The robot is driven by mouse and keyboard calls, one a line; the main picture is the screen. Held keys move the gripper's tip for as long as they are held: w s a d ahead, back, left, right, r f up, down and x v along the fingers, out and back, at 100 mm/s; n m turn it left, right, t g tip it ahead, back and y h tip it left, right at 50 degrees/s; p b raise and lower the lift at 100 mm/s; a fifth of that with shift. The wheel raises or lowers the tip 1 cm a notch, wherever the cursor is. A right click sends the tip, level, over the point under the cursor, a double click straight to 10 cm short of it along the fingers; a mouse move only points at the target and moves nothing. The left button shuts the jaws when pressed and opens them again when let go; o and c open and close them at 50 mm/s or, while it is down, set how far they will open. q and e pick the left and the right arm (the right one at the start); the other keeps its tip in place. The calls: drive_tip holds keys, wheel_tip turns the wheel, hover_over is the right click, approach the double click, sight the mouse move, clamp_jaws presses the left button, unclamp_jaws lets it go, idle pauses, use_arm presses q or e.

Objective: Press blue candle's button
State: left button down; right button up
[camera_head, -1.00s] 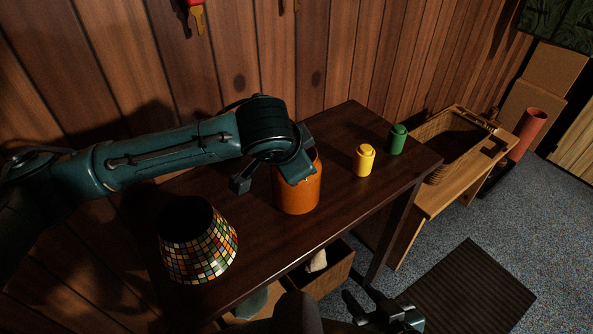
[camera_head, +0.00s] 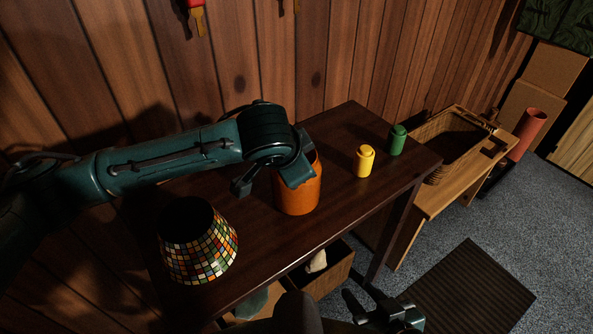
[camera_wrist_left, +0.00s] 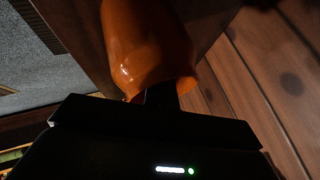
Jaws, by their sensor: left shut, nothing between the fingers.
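No blue candle can be made out in these views. A yellow candle (camera_head: 364,161) and a green candle (camera_head: 397,139) stand upright on the dark table (camera_head: 345,125). A large orange jar (camera_head: 298,192) stands left of them; it also fills the top of the left wrist view (camera_wrist_left: 148,45). My left arm reaches in from the left, its wrist over the jar. My left gripper (camera_wrist_left: 160,94) is shut and empty, its dark fingers right against or just in front of the jar; contact is unclear. My right gripper (camera_head: 362,299) is low at the bottom edge, seemingly open and empty.
A mosaic lamp shade (camera_head: 200,245) stands at the table's left end, below my left arm. The wood wall (camera_head: 340,50) is close behind. A wicker basket (camera_head: 447,140) sits on a lower bench at right. A dark mat (camera_head: 472,290) lies on the carpet.

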use_arm(q)
drive_tip(key=shift+s+f, duration=0.1)
drive_tip(key=shift+f, duration=0.15)
drive_tip(key=shift+f, duration=0.4)
idle(0.4)
drive_tip(key=shift+r+p, duration=0.9)
drive_tip(key=shift+p, duration=0.2)
